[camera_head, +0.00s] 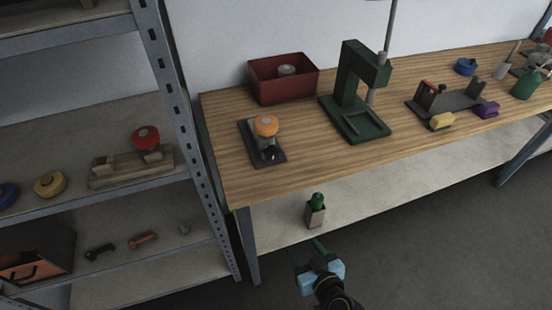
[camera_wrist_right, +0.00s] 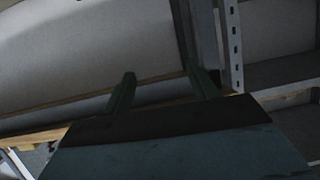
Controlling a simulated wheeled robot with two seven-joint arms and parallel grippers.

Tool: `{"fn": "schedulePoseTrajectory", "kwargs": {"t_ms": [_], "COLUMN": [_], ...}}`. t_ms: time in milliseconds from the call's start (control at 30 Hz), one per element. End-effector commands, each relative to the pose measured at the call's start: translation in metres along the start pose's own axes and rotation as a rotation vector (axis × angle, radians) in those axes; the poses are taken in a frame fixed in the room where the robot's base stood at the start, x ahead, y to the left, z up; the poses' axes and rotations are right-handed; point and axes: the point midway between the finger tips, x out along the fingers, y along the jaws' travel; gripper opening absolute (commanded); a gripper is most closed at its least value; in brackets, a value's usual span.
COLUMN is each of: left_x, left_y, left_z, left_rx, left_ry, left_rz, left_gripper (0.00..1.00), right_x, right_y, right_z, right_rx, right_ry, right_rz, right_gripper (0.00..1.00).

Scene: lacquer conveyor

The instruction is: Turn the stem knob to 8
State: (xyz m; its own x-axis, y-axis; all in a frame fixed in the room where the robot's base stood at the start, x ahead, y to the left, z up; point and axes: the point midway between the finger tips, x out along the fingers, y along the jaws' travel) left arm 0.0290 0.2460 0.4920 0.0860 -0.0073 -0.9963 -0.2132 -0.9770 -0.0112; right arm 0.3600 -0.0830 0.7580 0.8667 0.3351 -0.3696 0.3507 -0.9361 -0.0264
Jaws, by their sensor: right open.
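An orange round knob (camera_head: 266,125) sits on top of a fitting on a dark base plate (camera_head: 248,134) at the left end of the wooden workbench (camera_head: 230,180). Any numbers or pointer on it are too small to read. My right gripper (camera_head: 303,245) is open and empty, low in front of the bench and well apart from the knob. In the right wrist view its two dark fingers (camera_wrist_right: 158,72) stand apart with nothing between them; the knob does not show there. My left gripper is not in view.
A red bin (camera_head: 283,80) and a green press (camera_head: 355,95) stand behind and right of the knob. A small box with a green-topped item (camera_head: 316,210) is on the lower shelf. A metal rack (camera_head: 185,110), holding a red knob (camera_head: 145,138), stands left.

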Motion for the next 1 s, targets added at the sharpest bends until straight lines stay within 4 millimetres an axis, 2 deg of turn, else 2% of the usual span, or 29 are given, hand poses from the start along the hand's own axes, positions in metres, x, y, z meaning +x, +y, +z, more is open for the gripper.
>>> {"fn": "schedulePoseTrajectory", "kwargs": {"t_ms": [33,100,200,300,433,567,1000], "left_x": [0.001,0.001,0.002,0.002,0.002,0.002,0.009], "left_y": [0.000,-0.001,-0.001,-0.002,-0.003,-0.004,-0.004], "left_z": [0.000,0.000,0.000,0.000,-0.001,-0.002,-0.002], "left_rx": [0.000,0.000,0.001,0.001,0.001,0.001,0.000], "left_ry": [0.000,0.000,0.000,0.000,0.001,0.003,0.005], "left_rz": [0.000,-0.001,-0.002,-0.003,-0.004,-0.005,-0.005], "left_gripper": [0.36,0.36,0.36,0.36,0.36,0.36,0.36], "right_x": [0.001,-0.002,-0.010,-0.018,-0.020,-0.008,0.074], "right_y": [-0.005,-0.011,-0.016,-0.019,-0.021,-0.020,-0.016], "right_z": [-0.043,-0.091,-0.141,-0.171,-0.188,-0.195,-0.226], "right_rx": [0.006,0.015,0.032,0.044,0.052,0.052,0.053], "right_ry": [0.094,0.194,0.294,0.352,0.381,0.384,0.383], "right_rz": [0.004,0.013,0.025,0.032,0.035,0.037,0.036], "right_gripper": [0.59,0.59,0.59,0.59,0.59,0.59,0.59]}}
